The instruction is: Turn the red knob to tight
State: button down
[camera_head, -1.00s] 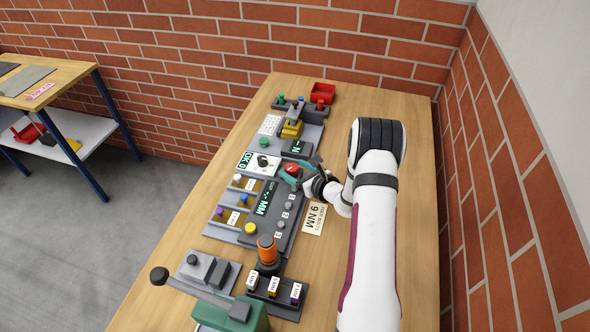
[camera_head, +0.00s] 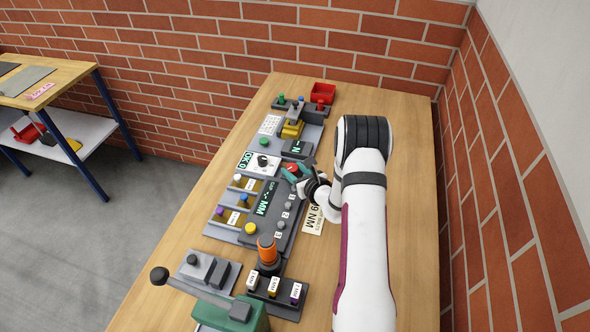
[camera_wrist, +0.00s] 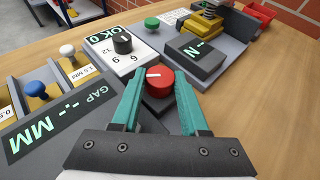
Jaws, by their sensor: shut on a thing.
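The red knob (camera_wrist: 162,86) sits on a dark grey block on the bench, in the middle of the wrist view. A short white pointer mark shows on its top, toward its left side. In the head view the knob (camera_head: 292,167) is small and partly covered by my gripper (camera_head: 297,174). The teal fingers of my gripper (camera_wrist: 160,92) stand on both sides of the knob and are shut on it. Any scale or "tight" marking around the knob is not readable.
A white dial panel with a black knob (camera_wrist: 123,42) stands just left, and a dark display reading "N" (camera_wrist: 195,52) stands behind. A "GAP MM" display (camera_wrist: 40,137) lies at the left. A "9 NM" card (camera_head: 313,217) lies under my arm. The bench right of my arm is clear.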

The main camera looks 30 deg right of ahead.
jog(key=m+h, duration=0.3)
jog(key=shift+a+g+h, duration=0.25)
jog(key=shift+g+h, duration=0.05)
jog(key=shift+h, duration=0.1)
jog(key=shift+c, duration=2.1)
grip_release()
jog(key=v, duration=1.2)
jog(key=shift+r, duration=0.1)
